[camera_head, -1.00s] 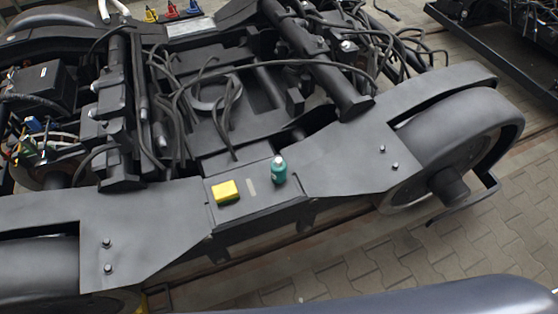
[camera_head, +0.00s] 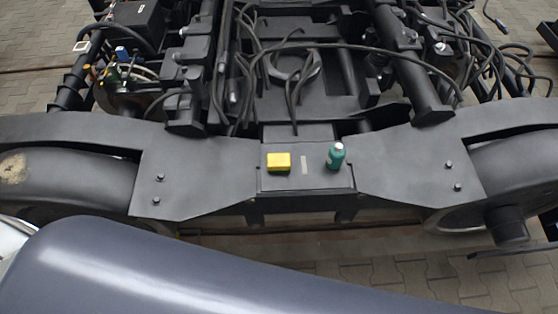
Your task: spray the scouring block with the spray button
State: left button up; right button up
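The scouring block (camera_head: 279,162), yellow with a darker edge, lies on the flat dark middle plate of the bogie frame. A small green spray bottle (camera_head: 336,156) with a pale top stands upright to its right on the same plate, apart from it. The spray button itself is too small to make out. Neither of my grippers is in view.
The dark bogie frame (camera_head: 200,170) spans the view, with wheels (camera_head: 60,185) at both sides. Loose black cables (camera_head: 290,75) and beams crowd the area behind the plate. A large smooth dark-blue surface (camera_head: 180,270) fills the lower left. Paving shows at lower right.

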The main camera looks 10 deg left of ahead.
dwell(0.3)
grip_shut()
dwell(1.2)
